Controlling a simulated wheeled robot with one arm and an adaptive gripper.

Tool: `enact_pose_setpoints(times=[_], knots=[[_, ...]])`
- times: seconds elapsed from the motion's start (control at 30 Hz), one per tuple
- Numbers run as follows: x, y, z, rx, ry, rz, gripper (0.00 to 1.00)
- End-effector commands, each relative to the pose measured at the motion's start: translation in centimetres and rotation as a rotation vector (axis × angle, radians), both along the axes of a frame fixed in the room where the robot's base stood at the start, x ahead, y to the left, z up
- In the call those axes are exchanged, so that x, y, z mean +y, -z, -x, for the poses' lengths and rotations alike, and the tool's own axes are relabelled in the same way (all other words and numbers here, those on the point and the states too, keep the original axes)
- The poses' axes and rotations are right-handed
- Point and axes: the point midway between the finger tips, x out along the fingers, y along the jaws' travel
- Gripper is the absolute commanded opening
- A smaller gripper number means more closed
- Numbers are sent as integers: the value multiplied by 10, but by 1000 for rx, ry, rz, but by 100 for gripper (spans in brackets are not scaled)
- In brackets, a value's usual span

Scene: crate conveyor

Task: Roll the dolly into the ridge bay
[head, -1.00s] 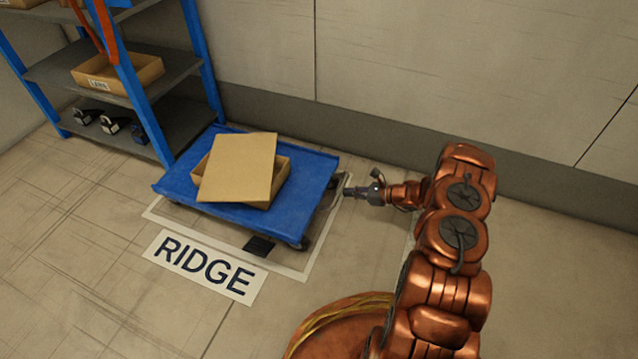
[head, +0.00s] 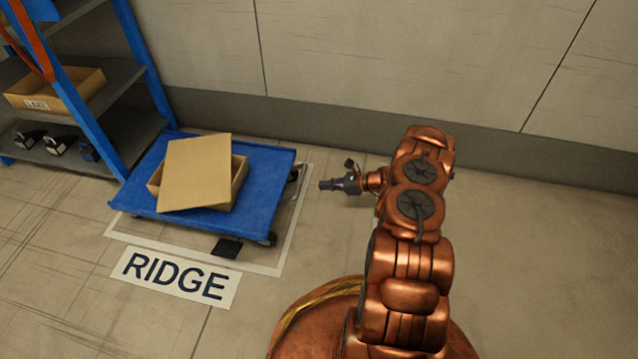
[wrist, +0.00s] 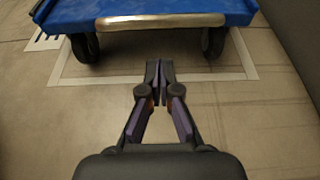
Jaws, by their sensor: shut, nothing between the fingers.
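The blue dolly (head: 255,195) stands on its casters within the white floor outline of the ridge bay (head: 290,245). Its left side reaches over or past the outline near the shelf; I cannot tell exactly how its far casters sit. A cardboard box (head: 240,175) with a tilted flat lid (head: 195,170) rests on the deck. My gripper (head: 322,184) is shut and empty, to the right of the dolly and apart from it. In the wrist view the shut fingers (wrist: 159,70) point at the dolly's near edge (wrist: 160,21), with bare floor and the outline between.
The RIDGE label (head: 175,277) lies on the floor in front of the bay. A blue-framed shelf (head: 150,65) stands close at the dolly's left. A wall (head: 400,70) runs behind. The floor to the right is clear.

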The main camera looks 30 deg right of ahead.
Motion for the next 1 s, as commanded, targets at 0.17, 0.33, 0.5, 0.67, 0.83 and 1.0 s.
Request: enact_pose_setpoints(times=[0.17,0.33,0.5,0.67,0.83,1.0], knots=[[-11,-1,9,1,0,-1,0],[-22,0,18,2,3,0,0],[-31,0,26,1,1,2,0],[-34,0,30,1,-1,2,0],[-34,0,30,0,-1,1,0],[-34,0,30,1,-1,1,0]])
